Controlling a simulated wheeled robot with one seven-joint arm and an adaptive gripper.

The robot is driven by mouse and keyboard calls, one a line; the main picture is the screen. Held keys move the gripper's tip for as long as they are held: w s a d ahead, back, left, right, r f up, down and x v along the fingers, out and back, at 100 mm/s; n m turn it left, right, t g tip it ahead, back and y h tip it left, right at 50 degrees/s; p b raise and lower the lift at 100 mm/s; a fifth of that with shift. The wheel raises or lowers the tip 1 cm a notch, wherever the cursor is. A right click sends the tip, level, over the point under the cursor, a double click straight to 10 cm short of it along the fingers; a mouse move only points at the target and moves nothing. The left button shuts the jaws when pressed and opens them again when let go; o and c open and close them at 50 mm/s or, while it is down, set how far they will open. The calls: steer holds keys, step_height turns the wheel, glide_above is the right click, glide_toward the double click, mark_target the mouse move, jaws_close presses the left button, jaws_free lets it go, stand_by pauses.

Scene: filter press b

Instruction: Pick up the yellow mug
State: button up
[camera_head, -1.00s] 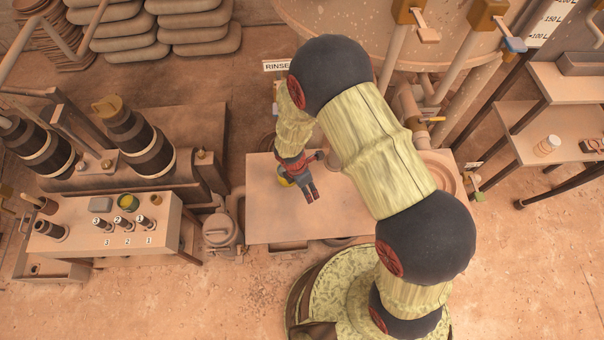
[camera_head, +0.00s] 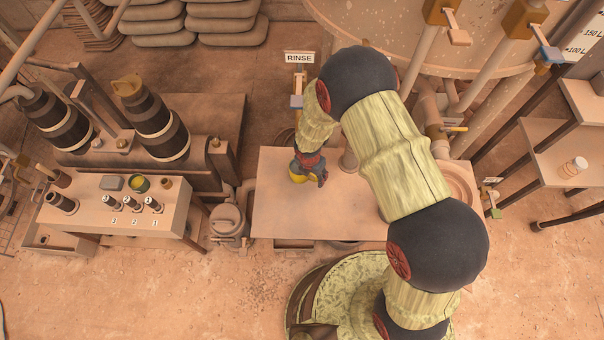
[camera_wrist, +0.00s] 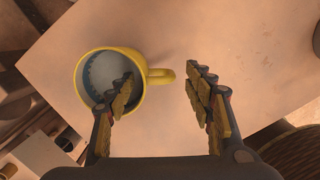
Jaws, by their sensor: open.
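The yellow mug (camera_wrist: 88,68), grey inside, stands on a flat pale table (camera_wrist: 255,55). In the wrist view its handle (camera_wrist: 161,76) points right. My gripper (camera_wrist: 160,78) is open, with the handle in the gap between its fingertips. The left finger overlaps the mug's mouth; I cannot tell whether it is inside or above it. The right finger is beyond the handle's end, apart from it. In the head view the mug (camera_head: 299,178) is mostly hidden under my gripper (camera_head: 318,180), near the left part of the table (camera_head: 290,215).
A RINSE sign (camera_head: 300,58) is behind. A large tank (camera_head: 400,30) is at the back; shelves (camera_head: 560,150) are at the right. Much of the tabletop is clear.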

steer(key=f, duration=0.2)
steer(key=b, duration=0.1)
steer(key=shift+w+d+f, duration=0.15)
steer(key=shift+w+f, duration=0.1)
steer(key=shift+f, duration=0.15)
steer(key=shift+r, duration=0.1)
jaws_close()
stand_by(0.4)
